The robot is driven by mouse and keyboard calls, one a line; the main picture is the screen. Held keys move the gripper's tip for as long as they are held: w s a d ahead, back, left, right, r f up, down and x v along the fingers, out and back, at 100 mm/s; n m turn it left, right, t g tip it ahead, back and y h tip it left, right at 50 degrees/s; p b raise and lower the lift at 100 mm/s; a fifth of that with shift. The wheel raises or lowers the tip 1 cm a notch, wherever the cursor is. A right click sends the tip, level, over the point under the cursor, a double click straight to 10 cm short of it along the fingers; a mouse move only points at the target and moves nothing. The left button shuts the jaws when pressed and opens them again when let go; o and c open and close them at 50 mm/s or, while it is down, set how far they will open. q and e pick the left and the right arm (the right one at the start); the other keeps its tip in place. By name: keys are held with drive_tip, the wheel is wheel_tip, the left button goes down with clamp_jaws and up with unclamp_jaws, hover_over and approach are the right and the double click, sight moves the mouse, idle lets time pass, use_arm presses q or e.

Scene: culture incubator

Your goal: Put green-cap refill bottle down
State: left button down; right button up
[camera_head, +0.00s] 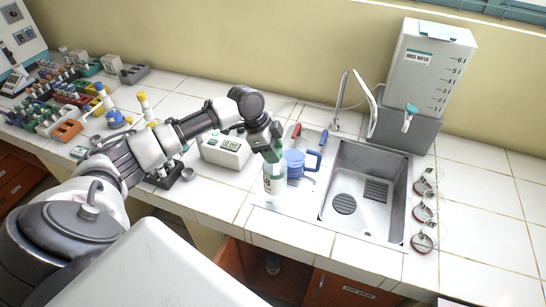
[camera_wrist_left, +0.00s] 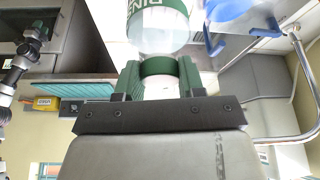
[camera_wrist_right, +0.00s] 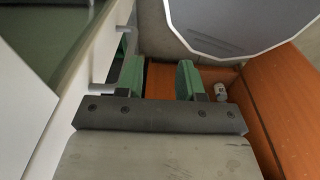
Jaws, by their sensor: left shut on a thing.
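The green-cap refill bottle (camera_head: 273,181) is translucent white with a green label and stands upright just left of the sink. My left gripper (camera_head: 270,150) is shut on its neck and cap from above. The left wrist view shows the green cap (camera_wrist_left: 158,68) between the two fingers (camera_wrist_left: 158,80), with the bottle body (camera_wrist_left: 155,35) beyond. I cannot tell whether the bottle's base touches the surface. My right gripper (camera_wrist_right: 160,82) is open and empty in the right wrist view, low by the orange cabinet; it is not visible in the head view.
A white box device (camera_head: 226,150) is to the left. Bare tiled counter (camera_head: 225,200) lies in front. Another small bottle (camera_head: 273,264) sits in the open cabinet below.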

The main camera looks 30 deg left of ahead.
use_arm(q)
wheel_tip(320, 180, down, 3)
drive_tip(key=shift+r+p, duration=0.1)
drive_tip(key=shift+p, duration=0.65)
drive_tip(key=shift+f, duration=0.6)
drive_tip(key=c, duration=0.6)
unclamp_jaws()
drive_tip(key=shift+f, duration=0.1)
drive_tip(key=shift+c, duration=0.2)
drive_tip(key=b+v, duration=0.4)
drive_tip(key=v, duration=0.8)
drive_tip(key=shift+s+d, duration=0.1)
